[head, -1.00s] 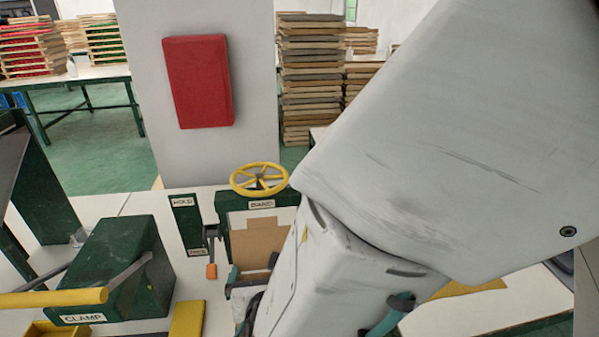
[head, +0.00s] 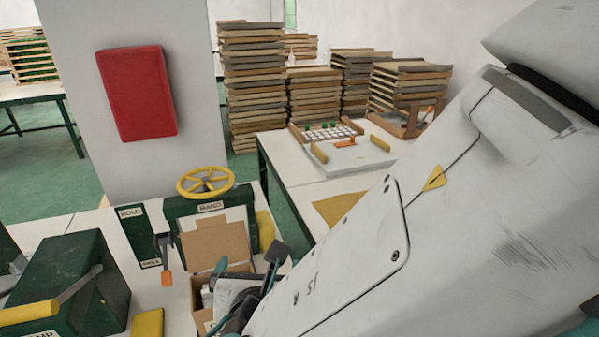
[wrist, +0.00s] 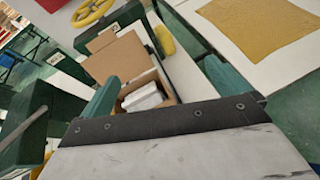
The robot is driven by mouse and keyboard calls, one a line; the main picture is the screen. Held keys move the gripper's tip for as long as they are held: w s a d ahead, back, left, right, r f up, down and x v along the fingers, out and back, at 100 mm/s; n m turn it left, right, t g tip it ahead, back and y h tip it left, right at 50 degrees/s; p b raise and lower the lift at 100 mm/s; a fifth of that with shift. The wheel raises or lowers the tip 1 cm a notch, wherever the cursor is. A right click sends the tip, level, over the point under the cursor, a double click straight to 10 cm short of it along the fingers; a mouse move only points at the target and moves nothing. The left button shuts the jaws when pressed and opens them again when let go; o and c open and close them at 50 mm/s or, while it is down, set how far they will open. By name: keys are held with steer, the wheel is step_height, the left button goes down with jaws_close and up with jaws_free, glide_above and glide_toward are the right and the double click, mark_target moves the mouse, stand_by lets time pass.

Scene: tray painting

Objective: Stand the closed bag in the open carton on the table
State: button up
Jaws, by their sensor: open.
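The open cardboard carton (head: 215,243) stands on the table in front of the green BAND machine, its back flap raised. In the wrist view the carton (wrist: 118,60) lies between and beyond my fingertips. A pale, whitish object (wrist: 146,92) is inside it, probably the closed bag; my fingers and arm partly cover it in the head view, so I cannot tell whether it is upright. My gripper (head: 245,283) is open at the carton's mouth. In the wrist view its two teal fingers (wrist: 163,88) are wide apart, and I see nothing gripped.
The green BAND machine with a yellow handwheel (head: 206,182) stands behind the carton. A green CLAMP box (head: 70,285) with a yellow-handled lever and a yellow block (head: 147,323) are to the left. A white table (head: 300,165) with trays lies at the back right.

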steer(key=w+d+r+m+g+h, duration=0.1)
steer(key=w+d+r+m+h, duration=0.1)
steer(key=d+m+h, duration=0.3)
steer(key=w+d+r+m+g+h, duration=0.15)
steer(key=d+m, duration=0.25)
steer(key=d, duration=0.4)
steer(key=s+d+r+m+g+h, duration=0.2)
steer(key=d+m+g, duration=0.4)
steer(key=d+m, duration=0.7)
steer(key=s+d+r+m+g+y, duration=0.1)
steer(key=s+d+m+y, duration=0.1)
steer(key=s+m, duration=0.3)
steer(key=s+d+r+m+g+y, duration=0.2)
steer(key=s+m+y, duration=0.3)
steer(key=m, duration=0.3)
steer(key=shift+s+d+r, duration=0.2)
steer(key=shift+s+d, duration=0.6)
steer(key=shift+d, duration=0.05)
steer(key=shift+g, duration=0.25)
